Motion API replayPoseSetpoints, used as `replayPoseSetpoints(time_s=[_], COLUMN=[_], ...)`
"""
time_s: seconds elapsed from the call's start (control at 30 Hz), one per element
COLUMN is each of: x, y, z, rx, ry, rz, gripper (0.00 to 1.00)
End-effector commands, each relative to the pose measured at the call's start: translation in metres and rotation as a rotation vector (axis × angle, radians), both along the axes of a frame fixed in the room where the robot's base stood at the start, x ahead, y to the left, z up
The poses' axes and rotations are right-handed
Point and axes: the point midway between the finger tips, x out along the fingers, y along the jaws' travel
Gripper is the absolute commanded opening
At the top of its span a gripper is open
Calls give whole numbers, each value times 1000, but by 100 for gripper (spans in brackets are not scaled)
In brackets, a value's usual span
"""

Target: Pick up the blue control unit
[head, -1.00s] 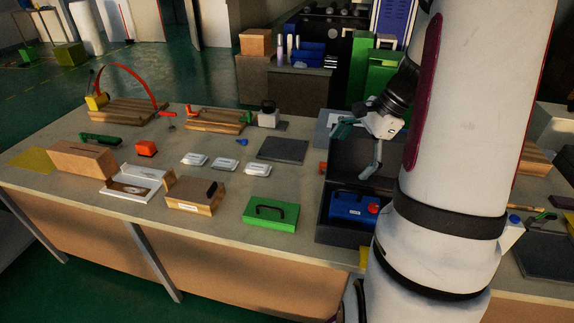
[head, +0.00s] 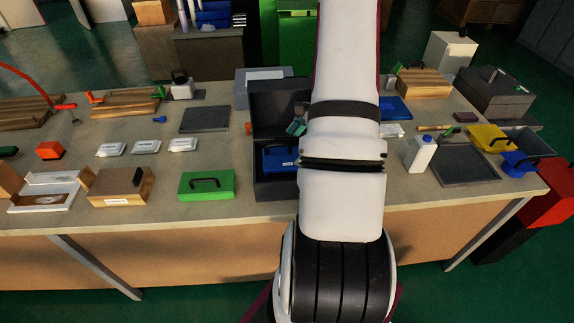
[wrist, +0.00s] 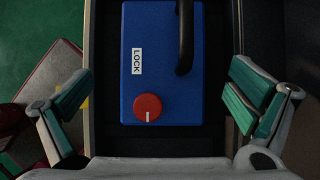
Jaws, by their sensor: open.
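The blue control unit (wrist: 172,75) is a blue box with a black handle (wrist: 185,40), a white "LOCK" label and a red knob (wrist: 148,107). It sits inside a dark open case (head: 275,190) near the bench's front edge; in the head view its left part (head: 275,158) shows and my arm hides the rest. My gripper (wrist: 158,105) is open above the unit in the wrist view, one finger on each side and apart from it. In the head view only a bit of green finger (head: 297,128) shows beside my arm.
A green case (head: 207,186) stands left of the dark case, with a wooden box (head: 121,187) and white packs further left. The case's raised back (head: 281,105) stands behind the unit. A white bottle (head: 420,153) and dark tray (head: 466,165) are on the right.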

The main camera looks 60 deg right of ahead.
Motion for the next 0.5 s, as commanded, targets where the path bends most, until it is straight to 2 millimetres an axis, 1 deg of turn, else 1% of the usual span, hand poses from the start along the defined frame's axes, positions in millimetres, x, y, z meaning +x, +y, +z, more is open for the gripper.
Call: replayPoseSetpoints(time_s=[0.17,0.4,0.5], x=[4,16,20], y=[3,10,13], z=[-9,-39,-48], rx=[0,2,1], ry=[0,0,1], rz=[1,1,1], gripper=[100,100,100])
